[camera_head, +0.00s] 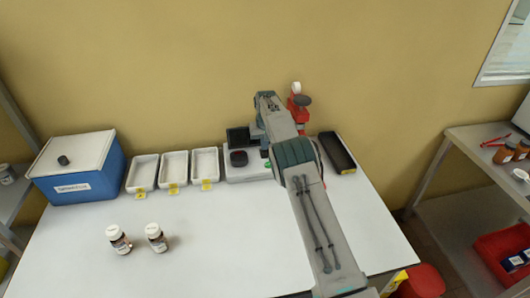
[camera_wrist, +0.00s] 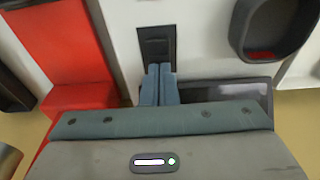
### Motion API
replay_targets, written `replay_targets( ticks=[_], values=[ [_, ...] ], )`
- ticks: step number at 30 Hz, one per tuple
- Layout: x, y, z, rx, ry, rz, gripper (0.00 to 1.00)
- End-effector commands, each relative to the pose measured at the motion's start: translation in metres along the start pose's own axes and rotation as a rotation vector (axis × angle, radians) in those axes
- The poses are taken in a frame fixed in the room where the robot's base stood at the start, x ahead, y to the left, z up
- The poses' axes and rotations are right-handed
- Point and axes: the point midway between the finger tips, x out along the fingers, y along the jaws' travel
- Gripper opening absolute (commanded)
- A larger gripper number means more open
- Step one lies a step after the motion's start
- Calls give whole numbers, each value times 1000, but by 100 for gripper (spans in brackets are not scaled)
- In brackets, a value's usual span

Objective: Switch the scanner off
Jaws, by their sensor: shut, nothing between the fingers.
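The scanner (camera_head: 236,173) is a white device at the back of the table, with a small dark screen (camera_head: 238,137) and a black round cup (camera_head: 238,158) on it. My arm covers its right part in the head view. In the wrist view, a black switch (camera_wrist: 155,45) sits in the scanner's white top (camera_wrist: 195,35), with the cup to its right. My gripper (camera_wrist: 160,70) is shut and empty, its blue-grey fingertips at the switch's lower edge in the picture. I cannot tell whether they touch it. The fingertips are not clear in the head view.
A red device (camera_head: 298,112) stands close behind my arm; red parts (camera_wrist: 60,45) show left in the wrist view. A black tray (camera_head: 337,152) lies right. Three white trays (camera_head: 174,186), a blue box (camera_head: 75,186) and two bottles (camera_head: 157,240) are left.

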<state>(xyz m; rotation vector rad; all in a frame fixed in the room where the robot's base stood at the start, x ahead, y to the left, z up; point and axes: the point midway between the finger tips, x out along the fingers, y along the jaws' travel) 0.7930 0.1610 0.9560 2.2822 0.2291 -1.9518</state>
Motion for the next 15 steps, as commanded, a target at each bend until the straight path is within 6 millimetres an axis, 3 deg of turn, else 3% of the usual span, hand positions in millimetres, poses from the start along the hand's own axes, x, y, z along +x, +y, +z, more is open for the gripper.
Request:
replay_targets(
  ticks=[5, 15],
  values=[
    [0, 0, 2, 0, -8, 0, 0],
    [-26, 0, -3, 0, -6, 0, 0]
  ],
)
